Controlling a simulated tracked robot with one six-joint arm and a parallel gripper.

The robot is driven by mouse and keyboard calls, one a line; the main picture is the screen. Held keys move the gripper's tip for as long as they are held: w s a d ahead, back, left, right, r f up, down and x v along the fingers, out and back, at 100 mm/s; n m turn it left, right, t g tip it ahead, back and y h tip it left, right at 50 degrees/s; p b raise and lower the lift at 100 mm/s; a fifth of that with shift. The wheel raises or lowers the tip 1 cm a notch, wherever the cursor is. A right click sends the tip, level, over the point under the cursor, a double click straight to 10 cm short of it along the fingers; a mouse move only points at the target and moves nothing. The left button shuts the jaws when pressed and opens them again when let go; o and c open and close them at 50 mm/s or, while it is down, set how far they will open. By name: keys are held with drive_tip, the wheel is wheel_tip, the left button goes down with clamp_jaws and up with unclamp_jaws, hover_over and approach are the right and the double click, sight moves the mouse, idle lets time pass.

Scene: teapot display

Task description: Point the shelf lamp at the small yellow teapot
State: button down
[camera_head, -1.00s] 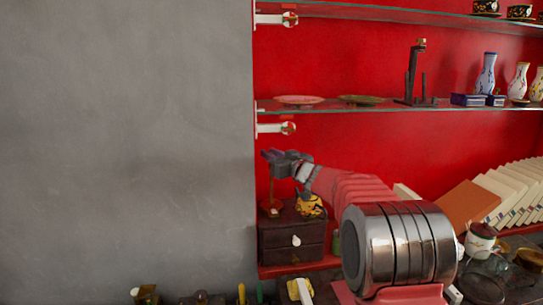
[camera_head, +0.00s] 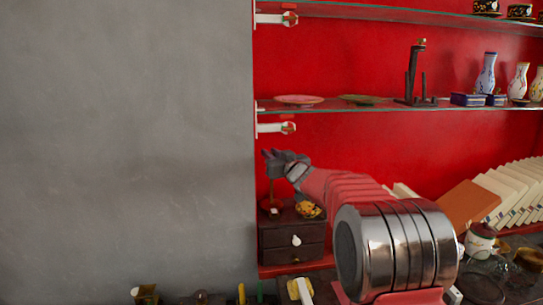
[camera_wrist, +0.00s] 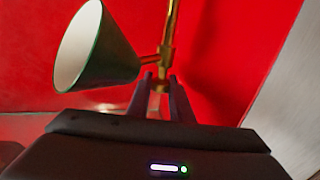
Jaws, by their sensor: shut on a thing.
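The shelf lamp shows large in the wrist view. It has a dark green cone shade (camera_wrist: 112,55) with a white inside, opening to the left, and a brass stem (camera_wrist: 170,25) with a joint. My gripper (camera_wrist: 160,88) is shut on the brass part below that joint. In the head view my gripper (camera_head: 272,160) is above the small dark chest, at the lamp's stem (camera_head: 272,190). The shade is hard to make out there. The small yellow teapot (camera_head: 308,210), with dark markings, sits on the chest to the right of the stem, below my wrist.
The dark chest of drawers (camera_head: 278,240) with pale knobs stands at the left end of the red-backed shelving. A glass shelf (camera_head: 330,108) with plates runs above my gripper. Leaning books (camera_head: 500,195) and a lidded jar (camera_head: 480,240) are at right. The grey wall side is clear.

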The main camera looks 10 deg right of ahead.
drive_tip(key=shift+d+r, duration=0.1)
drive_tip(key=c, duration=1.6)
unclamp_jaws()
drive_tip(key=v, duration=1.3)
drive_tip(key=shift+s+d, duration=0.15)
drive_tip(key=shift+s, duration=0.2)
drive_tip(key=shift+f, duration=0.2)
